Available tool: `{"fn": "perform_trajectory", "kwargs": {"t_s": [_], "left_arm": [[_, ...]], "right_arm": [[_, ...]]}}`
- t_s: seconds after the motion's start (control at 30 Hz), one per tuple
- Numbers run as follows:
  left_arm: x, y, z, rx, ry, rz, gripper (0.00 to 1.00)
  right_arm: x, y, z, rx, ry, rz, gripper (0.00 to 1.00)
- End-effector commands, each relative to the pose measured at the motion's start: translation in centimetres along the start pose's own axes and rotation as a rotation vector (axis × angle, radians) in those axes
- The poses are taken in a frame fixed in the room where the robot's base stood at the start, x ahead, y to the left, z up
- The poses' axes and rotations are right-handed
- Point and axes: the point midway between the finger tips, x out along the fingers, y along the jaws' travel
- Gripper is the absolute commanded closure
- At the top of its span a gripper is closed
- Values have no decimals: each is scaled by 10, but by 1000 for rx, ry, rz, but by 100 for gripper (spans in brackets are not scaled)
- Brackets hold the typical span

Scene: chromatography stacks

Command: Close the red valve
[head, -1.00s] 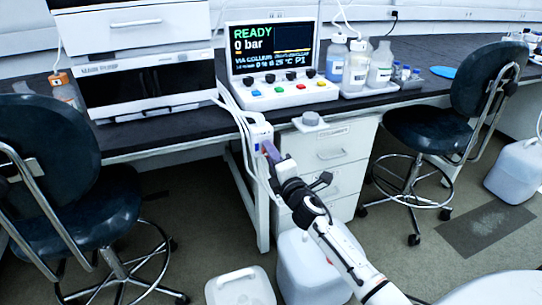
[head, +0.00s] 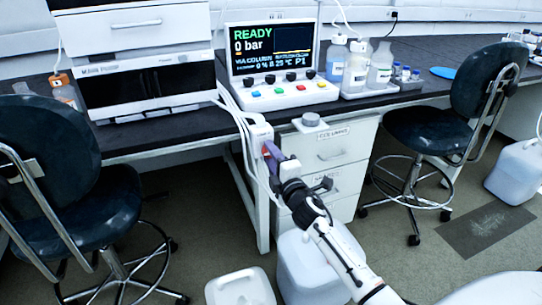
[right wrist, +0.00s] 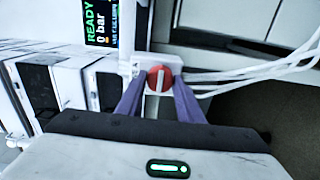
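The red valve (right wrist: 160,78) is a round red knob with a pale bar across it, on a white mount. In the right wrist view the bar runs up and down the picture. My right gripper (right wrist: 159,84) has its two purple fingers spread, one on each side of the knob. I cannot tell whether the fingertips touch it. In the head view my right gripper (head: 270,152) is at the white block on the bench's front edge, and its fingers mostly hide the knob. My left gripper is not in view.
White tubes (right wrist: 255,72) run from beside the valve. A control console (head: 278,92) reading READY, 0 bar stands on the bench behind. A drawer cabinet (head: 344,152) is right of the valve. Dark chairs (head: 45,150) stand at both sides, and white jugs (head: 241,288) are on the floor.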

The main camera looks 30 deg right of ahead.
Motion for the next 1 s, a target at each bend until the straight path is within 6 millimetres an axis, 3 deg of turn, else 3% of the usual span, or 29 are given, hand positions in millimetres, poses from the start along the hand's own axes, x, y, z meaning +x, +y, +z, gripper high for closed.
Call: {"fn": "perform_trajectory", "kwargs": {"t_s": [0.1,0.47,0.8,1.0], "left_arm": [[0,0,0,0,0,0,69],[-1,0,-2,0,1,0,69],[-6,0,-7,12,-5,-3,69],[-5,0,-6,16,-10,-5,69]], "right_arm": [[0,-1,0,0,0,-2,49],[-7,0,0,-2,0,-2,49],[-69,-1,0,-1,0,-4,49],[-96,-1,0,0,1,-3,49]]}}
